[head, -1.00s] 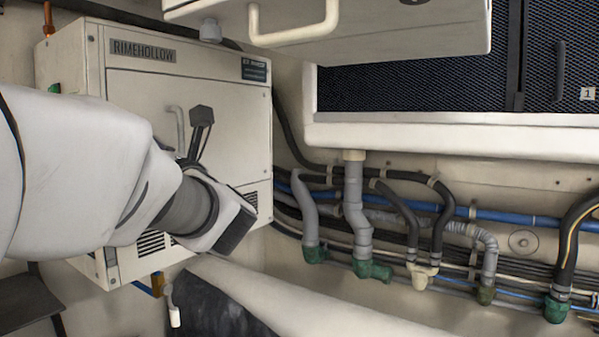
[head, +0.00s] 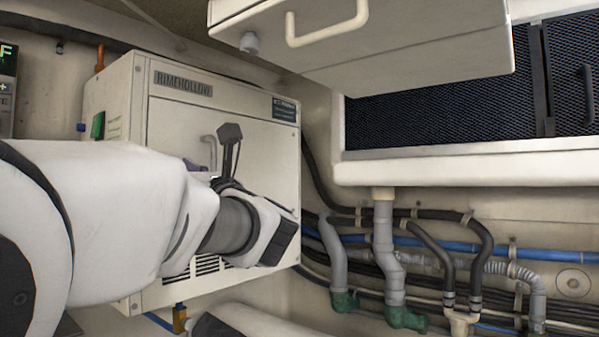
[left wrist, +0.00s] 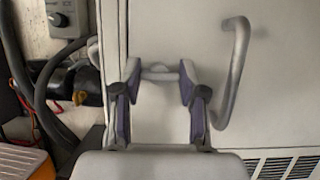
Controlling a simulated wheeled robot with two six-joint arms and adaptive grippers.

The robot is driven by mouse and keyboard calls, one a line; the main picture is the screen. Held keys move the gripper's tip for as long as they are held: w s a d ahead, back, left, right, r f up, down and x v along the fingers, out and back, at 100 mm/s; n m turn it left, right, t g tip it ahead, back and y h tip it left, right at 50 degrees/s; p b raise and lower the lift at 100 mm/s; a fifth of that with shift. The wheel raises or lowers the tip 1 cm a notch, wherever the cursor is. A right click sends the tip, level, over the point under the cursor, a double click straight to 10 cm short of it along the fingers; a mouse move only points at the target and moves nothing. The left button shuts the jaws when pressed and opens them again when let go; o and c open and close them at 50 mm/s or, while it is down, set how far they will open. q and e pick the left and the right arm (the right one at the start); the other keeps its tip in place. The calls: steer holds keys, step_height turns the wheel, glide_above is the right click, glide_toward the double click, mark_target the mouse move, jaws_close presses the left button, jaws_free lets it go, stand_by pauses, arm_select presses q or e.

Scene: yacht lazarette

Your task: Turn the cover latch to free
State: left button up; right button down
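The white RIMEHOLLOW cabinet (head: 255,150) stands at left in the head view, its front cover facing me. In the left wrist view a small grey latch (left wrist: 158,73) lies roughly level on the pale cover (left wrist: 165,30). My left gripper (left wrist: 160,78) is open, with one fingertip on each side of the latch. I cannot tell whether they touch it. In the head view my left gripper (head: 212,165) is at the cover's left part, and the arm and fingers hide the latch. A grey bent handle (left wrist: 237,72) is to the right of the fingers. My right gripper is not in view.
A white overhead box with a handle (head: 330,22) juts out above the cabinet's right side. Grey pipes (head: 385,250) and dark hoses run along the wall at right. In the left wrist view, cables (left wrist: 45,90) and an orange box (left wrist: 25,162) lie left of the cabinet.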

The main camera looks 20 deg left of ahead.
mark_target(169, 105)
arm_select(q)
steer(key=o, duration=0.4)
steer(key=shift+a+f, duration=0.1)
step_height(169, 105, up, 10)
stand_by(0.6)
